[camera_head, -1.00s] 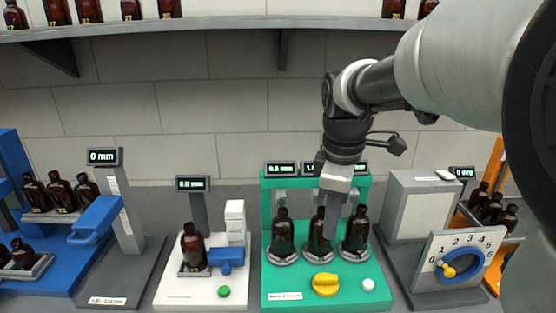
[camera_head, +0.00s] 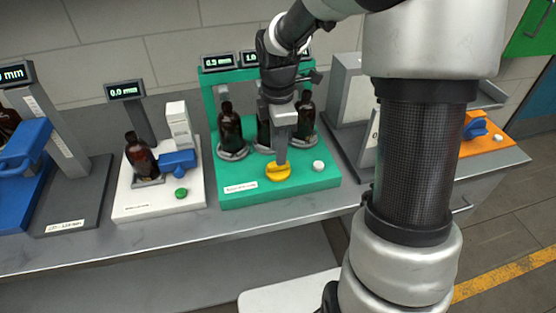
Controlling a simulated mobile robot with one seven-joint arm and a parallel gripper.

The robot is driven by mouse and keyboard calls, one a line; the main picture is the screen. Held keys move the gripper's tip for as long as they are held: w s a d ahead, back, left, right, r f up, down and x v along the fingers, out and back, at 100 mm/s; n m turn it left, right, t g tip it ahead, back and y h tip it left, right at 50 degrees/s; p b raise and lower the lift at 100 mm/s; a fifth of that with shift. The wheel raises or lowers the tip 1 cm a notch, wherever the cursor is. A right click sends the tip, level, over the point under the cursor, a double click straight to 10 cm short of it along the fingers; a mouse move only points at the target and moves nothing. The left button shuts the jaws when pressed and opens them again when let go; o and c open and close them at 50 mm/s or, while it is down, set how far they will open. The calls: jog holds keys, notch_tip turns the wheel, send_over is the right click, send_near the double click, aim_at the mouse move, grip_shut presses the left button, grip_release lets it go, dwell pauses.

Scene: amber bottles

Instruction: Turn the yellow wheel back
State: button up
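The yellow wheel (camera_head: 278,173) is a low knob on the front of the green station (camera_head: 235,197). My gripper (camera_head: 282,160) points down over it. The fingertips reach the wheel's top in this view. I cannot tell whether they touch or grip it. The fingers show as one narrow grey bar, so their opening is hidden. Brown bottles stand behind on the station, one at left (camera_head: 230,131) and one at right (camera_head: 305,115); my gripper mostly covers the middle one.
A white button (camera_head: 318,166) sits right of the wheel. To the left stand a white station (camera_head: 130,209) with a bottle and a green button (camera_head: 181,192), then a blue fixture (camera_head: 25,150). My own arm covers the numbered dial area at right.

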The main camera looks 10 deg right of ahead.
aim_at(278, 168)
jog(key=shift+f, duration=2.3)
jog(key=shift+c, duration=0.2)
grip_shut()
